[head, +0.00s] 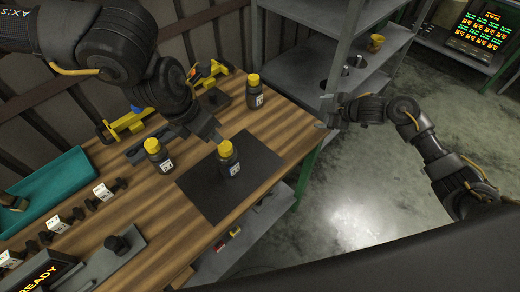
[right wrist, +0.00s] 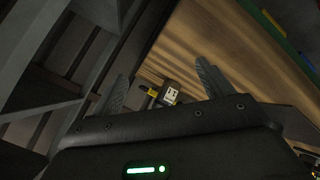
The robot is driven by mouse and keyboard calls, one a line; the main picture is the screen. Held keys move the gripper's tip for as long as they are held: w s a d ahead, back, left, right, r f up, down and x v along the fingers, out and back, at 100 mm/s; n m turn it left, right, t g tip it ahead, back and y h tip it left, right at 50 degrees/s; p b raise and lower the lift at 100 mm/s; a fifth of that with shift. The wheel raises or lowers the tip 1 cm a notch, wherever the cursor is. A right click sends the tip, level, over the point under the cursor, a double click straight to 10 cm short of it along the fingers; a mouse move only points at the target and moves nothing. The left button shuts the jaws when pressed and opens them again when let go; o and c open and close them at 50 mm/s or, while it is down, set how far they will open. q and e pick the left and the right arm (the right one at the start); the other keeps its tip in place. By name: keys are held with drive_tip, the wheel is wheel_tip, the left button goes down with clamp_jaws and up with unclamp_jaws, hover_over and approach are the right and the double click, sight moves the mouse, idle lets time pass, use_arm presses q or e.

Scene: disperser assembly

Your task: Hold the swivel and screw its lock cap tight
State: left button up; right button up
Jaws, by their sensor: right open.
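Several dark jar-like parts with yellow caps and white labels stand upright on the wooden bench; I cannot tell for certain which is the swivel. One jar (head: 230,162) with a yellow cap (head: 225,148) stands on the dark mat (head: 205,188). Another jar (head: 158,160) stands left of the mat, and a third (head: 254,96) at the back right. My left gripper (head: 212,134) is just above and behind the jar on the mat, apart from its cap; its jaw opening is unclear. My right gripper (head: 326,110) is open and empty, beyond the bench's right edge.
A teal tray (head: 50,190) lies at the left, with small dark parts (head: 103,191) and white labels beside it. Yellow-and-black fixtures (head: 130,122) stand along the back. A grey shelf (head: 345,75) stands behind the bench. The mat's front part is clear.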

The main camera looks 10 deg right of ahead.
sight(222, 157)
drive_tip(key=s+a+y, duration=0.2)
drive_tip(key=a, duration=0.3)
drive_tip(key=s+a+g+y, duration=0.1)
drive_tip(key=s+a, duration=0.1)
drive_tip(key=a, duration=0.3)
drive_tip(key=s+a+r+g+y, duration=0.1)
drive_tip(key=s+a+y, duration=0.1)
drive_tip(key=a, duration=0.3)
drive_tip(key=shift+a+y, duration=0.3)
drive_tip(key=s+a+r+g+y, duration=0.35)
drive_tip(key=s+a, duration=0.45)
drive_tip(key=a, duration=0.3)
drive_tip(key=shift+n+g+y, duration=0.25)
drive_tip(key=shift+n+y, duration=0.05)
drive_tip(key=shift+y, duration=0.15)
drive_tip(key=x, duration=1)
drive_tip(key=shift+a+f, duration=0.1)
drive_tip(key=shift+f, duration=0.3)
drive_tip(key=c, duration=1.4)
